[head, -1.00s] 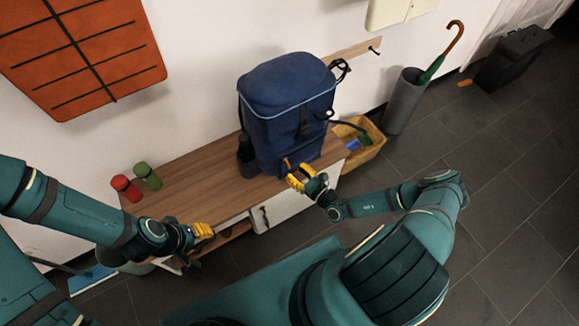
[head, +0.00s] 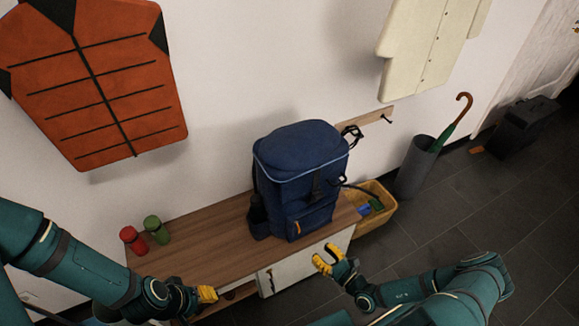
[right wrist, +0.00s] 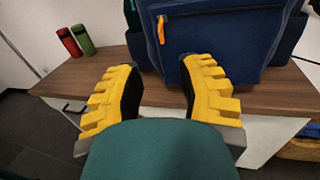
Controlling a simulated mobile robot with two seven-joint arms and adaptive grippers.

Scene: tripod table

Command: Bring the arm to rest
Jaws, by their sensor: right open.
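My right gripper (head: 326,259) is open and empty, in front of the bench and below the blue backpack (head: 300,165). In the right wrist view its two yellow fingers (right wrist: 157,75) are spread apart, with the backpack (right wrist: 215,40) beyond them. An orange zip pull (right wrist: 161,30) hangs on the backpack's front pocket. My left gripper (head: 207,294) is at the front edge of the bench, lower left. Its yellow fingers look close together, but I cannot tell whether it is open or shut.
The backpack stands upright on the wooden bench (head: 205,243). A red bottle (head: 133,240) and a green bottle (head: 157,229) stand at its left end. A yellow crate (head: 381,213) and a grey umbrella stand (head: 414,168) are to the right. Dark floor (head: 480,215) is free at right.

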